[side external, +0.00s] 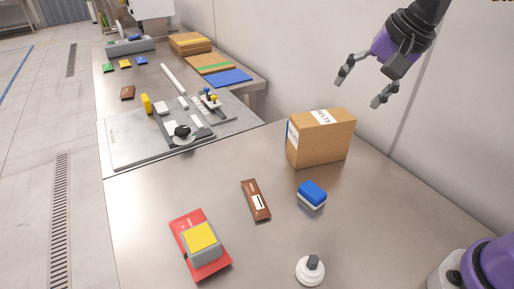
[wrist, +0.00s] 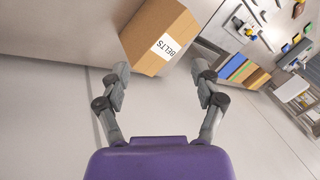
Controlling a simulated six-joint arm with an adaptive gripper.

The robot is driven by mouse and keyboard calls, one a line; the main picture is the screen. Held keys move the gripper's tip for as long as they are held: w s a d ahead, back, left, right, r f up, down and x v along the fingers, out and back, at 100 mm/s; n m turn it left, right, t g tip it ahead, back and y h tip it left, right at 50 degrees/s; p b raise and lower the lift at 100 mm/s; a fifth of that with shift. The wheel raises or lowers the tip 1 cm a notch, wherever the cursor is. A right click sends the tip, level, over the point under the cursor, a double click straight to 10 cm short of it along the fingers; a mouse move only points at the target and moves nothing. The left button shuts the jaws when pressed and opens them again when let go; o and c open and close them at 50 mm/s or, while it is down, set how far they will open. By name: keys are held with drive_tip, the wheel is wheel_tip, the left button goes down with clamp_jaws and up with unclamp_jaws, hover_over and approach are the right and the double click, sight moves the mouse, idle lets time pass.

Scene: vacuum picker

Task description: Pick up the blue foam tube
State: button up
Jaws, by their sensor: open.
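I cannot make out a blue foam tube in either view. My gripper (side external: 360,90) is open and empty, high above and to the right of the cardboard box (side external: 330,140). In the wrist view my gripper (wrist: 160,72) has its fingers spread, with the box (wrist: 150,35) labelled BELTS beyond the fingertips.
A brown packet (side external: 256,200), a red base with a yellow top (side external: 201,238) and a white knob-like part (side external: 310,268) lie on the near table. A grey fixture plate (side external: 135,150) and a white rod (side external: 173,79) are farther back. A wall stands behind the box.

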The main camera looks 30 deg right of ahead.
drive_tip(key=w+f+m, duration=0.1)
drive_tip(key=w+m, duration=0.2)
drive_tip(key=w+d+f+m, duration=0.1)
drive_tip(key=w+m, duration=0.3)
drive_tip(key=w+d+f+m, duration=0.1)
drive_tip(key=w+f+m, duration=0.1)
drive_tip(key=w+m, duration=0.1)
drive_tip(key=shift+w+m+g+y, duration=0.3)
drive_tip(key=shift+w+g+y, duration=0.1)
drive_tip(key=shift+w, duration=0.15)
drive_tip(key=w+f+m, duration=0.2)
drive_tip(key=f, duration=0.3)
drive_tip(key=w+f+m, duration=0.3)
drive_tip(key=f, duration=0.2)
drive_tip(key=w+f+m, duration=0.2)
drive_tip(key=w+f, duration=0.1)
drive_tip(key=f, duration=0.2)
drive_tip(key=shift+w+f+m+y, duration=0.1)
drive_tip(key=shift+m+y, duration=0.3)
drive_tip(key=shift+c, duration=0.5)
drive_tip(key=c, duration=1)
